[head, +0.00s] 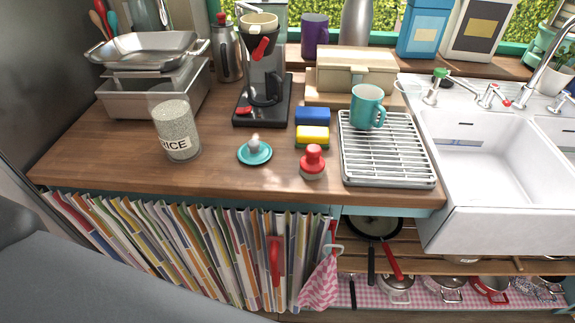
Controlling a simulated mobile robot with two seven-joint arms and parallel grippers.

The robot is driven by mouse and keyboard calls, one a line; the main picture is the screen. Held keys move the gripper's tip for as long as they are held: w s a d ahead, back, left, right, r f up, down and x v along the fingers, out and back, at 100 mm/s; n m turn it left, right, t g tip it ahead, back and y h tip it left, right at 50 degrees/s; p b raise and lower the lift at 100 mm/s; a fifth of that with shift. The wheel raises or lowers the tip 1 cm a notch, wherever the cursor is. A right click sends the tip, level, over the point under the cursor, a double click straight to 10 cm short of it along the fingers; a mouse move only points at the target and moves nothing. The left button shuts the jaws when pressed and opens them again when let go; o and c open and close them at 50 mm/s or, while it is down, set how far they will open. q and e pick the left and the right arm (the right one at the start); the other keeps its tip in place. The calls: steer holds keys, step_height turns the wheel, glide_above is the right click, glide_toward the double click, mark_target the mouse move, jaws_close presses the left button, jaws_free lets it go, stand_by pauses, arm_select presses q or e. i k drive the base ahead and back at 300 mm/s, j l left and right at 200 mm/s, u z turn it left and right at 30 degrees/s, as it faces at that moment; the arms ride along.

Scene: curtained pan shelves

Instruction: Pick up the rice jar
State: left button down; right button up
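The rice jar (178,129) is a clear glass jar filled with pale grains, with the word RICE on its front. It stands upright on the wooden counter (110,160), left of the middle and close in front of the metal pans. Neither of my grippers shows in the head view. Nothing is seen touching the jar.
Metal pans (152,90) stand behind the jar. A coffee maker (264,85), a teal dish (255,154), sponges (312,135) and a red-topped item (313,162) are to its right. A drying rack (388,160) holds a teal mug (367,106). A striped curtain (190,250) hangs below the counter.

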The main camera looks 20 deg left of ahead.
mark_target(170, 110)
steer(key=u, duration=1.35)
